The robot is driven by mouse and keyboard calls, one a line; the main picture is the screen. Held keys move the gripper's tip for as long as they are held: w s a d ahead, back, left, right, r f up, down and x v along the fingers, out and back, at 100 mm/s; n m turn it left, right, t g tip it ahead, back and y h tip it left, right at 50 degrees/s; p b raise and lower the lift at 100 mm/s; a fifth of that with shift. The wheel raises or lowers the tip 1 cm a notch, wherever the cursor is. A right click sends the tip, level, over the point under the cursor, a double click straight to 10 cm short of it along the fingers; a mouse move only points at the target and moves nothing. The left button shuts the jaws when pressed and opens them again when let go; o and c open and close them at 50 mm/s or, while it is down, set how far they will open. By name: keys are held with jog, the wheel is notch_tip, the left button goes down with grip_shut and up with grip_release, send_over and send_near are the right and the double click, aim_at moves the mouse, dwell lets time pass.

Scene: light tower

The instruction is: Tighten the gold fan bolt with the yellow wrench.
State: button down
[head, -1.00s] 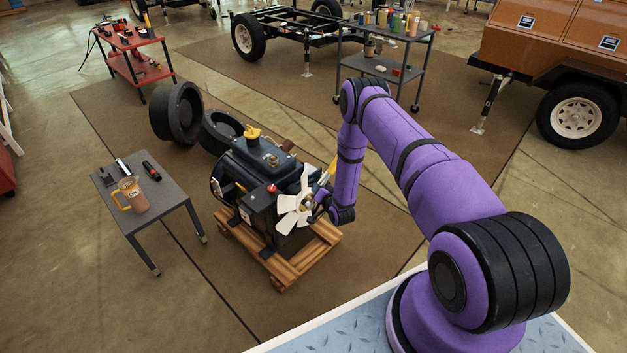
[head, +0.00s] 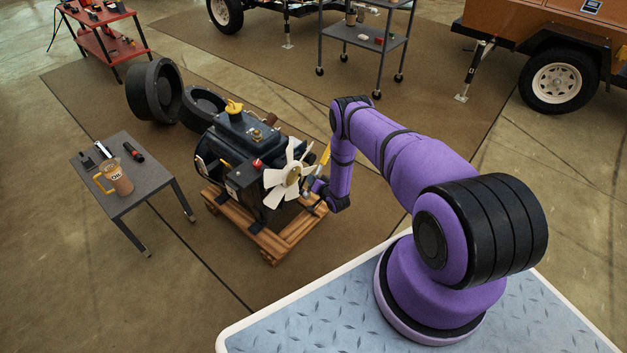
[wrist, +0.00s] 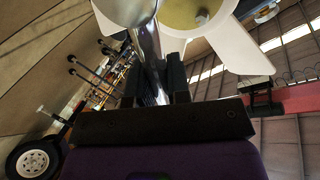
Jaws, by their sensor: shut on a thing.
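The engine (head: 240,145) stands on a wooden pallet (head: 270,240), with a white-bladed fan (head: 274,179) on its near side. The gold fan bolt is at the fan's hub (head: 293,175); a gold round hub part (wrist: 185,14) also shows at the top of the wrist view. The yellow wrench (head: 325,156) sticks up just right of the fan. My gripper (head: 317,187) is beside the hub, shut on the wrench, whose shiny metal (wrist: 145,50) shows between the fingers (wrist: 155,85) in the wrist view. Whether the wrench is seated on the bolt is unclear.
A small grey table (head: 150,180) with an oil jug (head: 118,180) and small tools stands left of the engine. Black round parts (head: 155,90) lie behind it. A red cart (head: 105,45), a grey cart (head: 375,40) and an orange trailer (head: 520,40) stand farther back.

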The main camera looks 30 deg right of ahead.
jog(key=w, duration=0.1)
jog(key=w+a, duration=0.1)
jog(key=w, duration=0.1)
jog(key=w+a, duration=0.1)
jog(key=shift+w, duration=0.25)
jog(key=a+n, duration=0.1)
jog(key=a+r+n+t+h, duration=0.1)
jog(key=n, duration=0.1)
jog(key=s+n+t, duration=0.1)
jog(key=shift+a+r, duration=0.4)
jog(key=a+n, duration=0.1)
jog(key=n+t, duration=0.1)
jog(key=n, duration=0.1)
jog(key=shift+s+a+r, duration=0.15)
jog(key=shift+s+a, duration=0.2)
jog(key=shift+a, duration=0.05)
jog(key=shift+w+d, duration=0.1)
jog(key=shift+w, duration=0.05)
jog(key=shift+w+a, duration=0.3)
jog(key=shift+w, duration=0.4)
dwell(0.8)
